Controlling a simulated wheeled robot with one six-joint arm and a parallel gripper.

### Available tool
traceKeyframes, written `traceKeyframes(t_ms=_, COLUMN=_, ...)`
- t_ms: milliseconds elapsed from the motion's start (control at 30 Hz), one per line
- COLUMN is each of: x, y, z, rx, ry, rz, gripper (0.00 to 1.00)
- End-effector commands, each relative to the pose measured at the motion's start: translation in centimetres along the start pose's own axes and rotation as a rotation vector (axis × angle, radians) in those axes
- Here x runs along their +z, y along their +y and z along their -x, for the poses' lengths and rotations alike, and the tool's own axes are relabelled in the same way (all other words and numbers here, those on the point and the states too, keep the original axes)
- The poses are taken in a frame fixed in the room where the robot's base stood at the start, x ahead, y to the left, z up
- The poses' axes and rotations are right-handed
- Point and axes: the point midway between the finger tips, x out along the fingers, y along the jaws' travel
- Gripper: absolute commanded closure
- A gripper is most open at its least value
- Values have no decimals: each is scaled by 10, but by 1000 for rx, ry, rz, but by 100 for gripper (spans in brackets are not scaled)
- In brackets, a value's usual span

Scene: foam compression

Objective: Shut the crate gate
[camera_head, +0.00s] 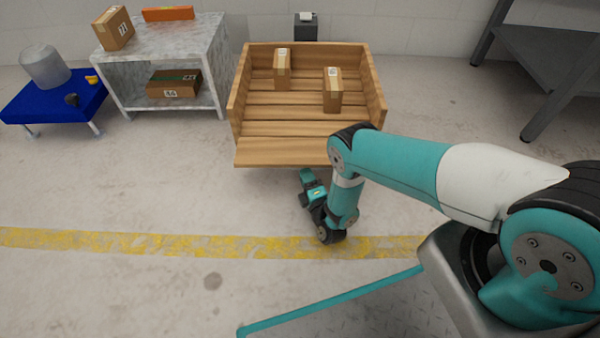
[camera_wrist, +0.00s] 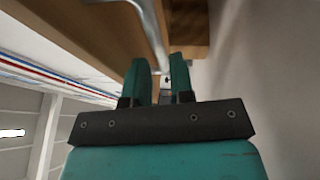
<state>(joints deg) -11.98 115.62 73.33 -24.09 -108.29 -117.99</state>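The wooden crate (camera_head: 376,92) stands on the floor with its front side open. Its gate (camera_head: 275,151) is a plank panel folded down at the front, lying roughly level and sticking out toward me. My gripper (camera_head: 306,180) is low, just in front of and below the gate's right part. In the wrist view my gripper (camera_wrist: 160,72) has its two teal fingers apart with a gap between them. A bent grey metal bar (camera_wrist: 152,30) runs down to the gap; whether it touches a finger I cannot tell. Wooden boards (camera_wrist: 85,28) pass above and beside the fingers.
Two cardboard boxes (camera_head: 282,68) (camera_head: 332,92) stand inside the crate. A grey shelf table (camera_head: 165,55) and a blue low table (camera_head: 55,100) are at left. A dark metal rack (camera_head: 550,55) is at right. The floor left of my gripper, by the yellow line (camera_head: 150,242), is clear.

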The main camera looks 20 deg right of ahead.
Motion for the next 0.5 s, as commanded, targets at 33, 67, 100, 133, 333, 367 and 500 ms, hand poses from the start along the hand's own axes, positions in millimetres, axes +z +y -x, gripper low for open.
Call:
traceKeyframes(t_ms=33, x=0, y=-3, z=-10, rx=3, ry=0, rz=-1, gripper=78)
traceKeyframes(t_ms=67, x=-1, y=-3, z=-14, rx=3, ry=0, rz=-1, gripper=78)
traceKeyframes(t_ms=100, x=-1, y=-3, z=-20, rx=2, ry=0, rz=-2, gripper=78)
traceKeyframes(t_ms=133, x=-1, y=-3, z=-23, rx=1, ry=1, rz=-1, gripper=78)
traceKeyframes(t_ms=333, x=-2, y=-1, z=-37, rx=0, ry=3, rz=-2, gripper=78)
traceKeyframes(t_ms=367, x=-2, y=0, z=-38, rx=-1, ry=3, rz=-2, gripper=78)
traceKeyframes(t_ms=500, x=-3, y=0, z=-38, rx=-1, ry=4, rz=-2, gripper=78)
